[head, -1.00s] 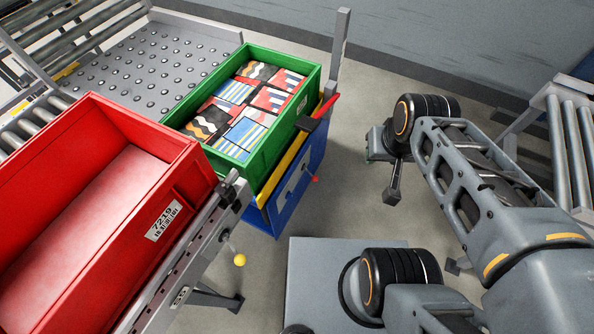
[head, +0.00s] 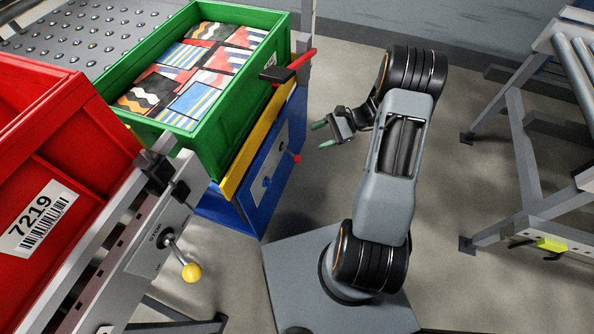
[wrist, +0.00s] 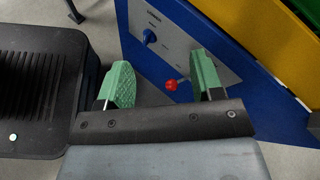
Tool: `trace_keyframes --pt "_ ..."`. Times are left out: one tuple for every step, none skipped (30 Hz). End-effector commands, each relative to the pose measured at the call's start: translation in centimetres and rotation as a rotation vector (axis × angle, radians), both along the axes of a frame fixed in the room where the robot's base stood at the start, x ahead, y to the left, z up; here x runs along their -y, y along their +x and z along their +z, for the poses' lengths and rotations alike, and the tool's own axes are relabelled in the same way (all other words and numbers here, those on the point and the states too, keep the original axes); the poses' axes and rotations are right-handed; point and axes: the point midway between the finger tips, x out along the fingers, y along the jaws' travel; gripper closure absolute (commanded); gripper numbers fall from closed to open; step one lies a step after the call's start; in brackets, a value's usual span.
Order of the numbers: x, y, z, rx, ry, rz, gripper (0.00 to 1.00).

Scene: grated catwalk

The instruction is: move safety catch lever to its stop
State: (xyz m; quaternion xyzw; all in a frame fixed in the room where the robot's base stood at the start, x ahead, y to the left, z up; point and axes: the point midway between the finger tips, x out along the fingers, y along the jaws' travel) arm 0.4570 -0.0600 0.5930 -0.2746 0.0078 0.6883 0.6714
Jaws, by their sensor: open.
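No readable label names the safety catch lever. A short lever with a red ball knob (head: 296,158) sticks out from a grey plate on the blue cabinet (head: 232,212). In the wrist view, the red knob (wrist: 171,85) shows between my green fingertips, beyond them and apart from them. My gripper (head: 323,134) is open and empty, to the right of the cabinet. A red handle with a black block (head: 290,67) sits at the green crate's right side. A yellow-knobbed lever (head: 191,272) sits by a STOP marking on the conveyor frame.
A green crate (head: 232,125) of patterned boxes stands above the cabinet, with a yellow strip (head: 262,128) below it. A red crate (head: 85,160) marked 7219 is at left. A roller stand (head: 520,160) is at right. Floor between is clear.

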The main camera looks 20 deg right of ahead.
Motion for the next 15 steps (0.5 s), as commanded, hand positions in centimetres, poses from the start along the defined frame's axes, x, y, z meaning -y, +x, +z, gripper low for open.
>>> trace_keyframes --pt "1.1 0.4 -5.1 -0.035 0.075 -0.072 0.39" --pt "1.6 0.6 -6.8 -0.049 0.114 -0.111 0.39" --pt "2.3 0.8 -8.9 -0.064 0.165 -0.160 0.39" --pt "2.8 1.0 -10.4 -0.074 0.199 -0.195 0.39" --pt "3.3 1.0 -11.8 -0.083 0.232 -0.228 0.39" --pt "3.9 1.1 -13.4 -0.092 0.272 -0.269 0.39" --pt "4.2 1.2 -14.6 -0.097 0.297 -0.295 0.39" --pt "4.6 1.1 -15.6 -0.102 0.321 -0.320 0.39" --pt "5.0 1.1 -16.8 -0.107 0.350 -0.351 0.39" --pt "5.3 1.1 -17.6 -0.111 0.369 -0.370 0.39" --pt "5.5 1.1 -18.4 -0.113 0.385 -0.388 0.39" --pt "5.8 1.0 -19.1 -0.115 0.404 -0.408 0.39" --pt "6.0 1.0 -19.6 -0.116 0.415 -0.421 0.39" --pt "6.0 1.0 -20.0 -0.118 0.425 -0.431 0.39" --pt "6.1 1.0 -20.4 -0.120 0.434 -0.440 0.39"
